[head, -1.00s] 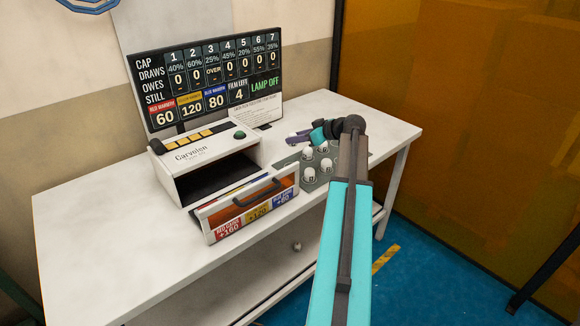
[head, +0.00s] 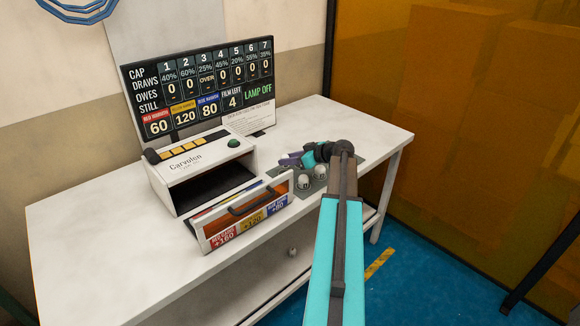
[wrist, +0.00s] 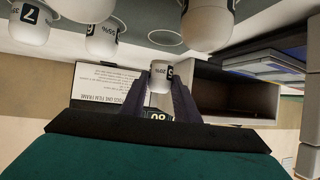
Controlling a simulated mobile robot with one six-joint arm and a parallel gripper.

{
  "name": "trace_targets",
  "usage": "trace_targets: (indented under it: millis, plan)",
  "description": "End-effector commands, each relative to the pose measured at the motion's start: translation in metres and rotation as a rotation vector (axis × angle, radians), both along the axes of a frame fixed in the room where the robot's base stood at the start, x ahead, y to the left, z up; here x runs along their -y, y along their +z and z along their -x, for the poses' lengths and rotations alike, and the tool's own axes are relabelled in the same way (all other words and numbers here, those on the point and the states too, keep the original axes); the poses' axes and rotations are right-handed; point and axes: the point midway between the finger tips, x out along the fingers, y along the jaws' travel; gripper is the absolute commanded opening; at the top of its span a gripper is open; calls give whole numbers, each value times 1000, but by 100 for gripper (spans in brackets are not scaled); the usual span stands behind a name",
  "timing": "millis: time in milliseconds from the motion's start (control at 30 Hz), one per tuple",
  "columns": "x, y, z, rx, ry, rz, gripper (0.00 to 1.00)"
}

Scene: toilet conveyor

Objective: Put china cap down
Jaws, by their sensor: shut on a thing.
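My gripper (wrist: 160,98) is shut on a small white china cap (wrist: 159,80) whose label reads 5 and 20%. The wrist view shows the scene upside down, with the cap between the two fingertips. In the head view my gripper (head: 291,160) is low over the grey cap mat (head: 313,187), right of the white box. The held cap is hidden there. Whether it touches the mat cannot be told. Other white caps stand on the mat, including one marked 7 (wrist: 31,22) and one marked 55% (wrist: 102,40). A bare circle (wrist: 165,38) shows on the mat.
The white Carvolon box (head: 185,160) has an open front, with a drawer-like tray (head: 245,222) before it. A black scoreboard (head: 200,88) stands behind. The white table's left side (head: 90,215) is clear. An orange screen (head: 450,130) stands at the right.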

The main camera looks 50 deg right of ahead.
Motion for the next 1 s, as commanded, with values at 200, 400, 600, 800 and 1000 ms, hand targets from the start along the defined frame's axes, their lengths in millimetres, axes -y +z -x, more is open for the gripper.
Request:
trace_targets:
  millis: [200, 400, 600, 800, 1000]
  plan:
    - [0, -3, 0, 0, 1, 0, 6]
    - [0, -21, 0, -1, 1, -2, 6]
    - [-1, -35, -1, 0, 1, 0, 6]
    - [-1, -37, -1, 0, 1, 0, 6]
    - [-1, -39, -1, 0, 2, 0, 6]
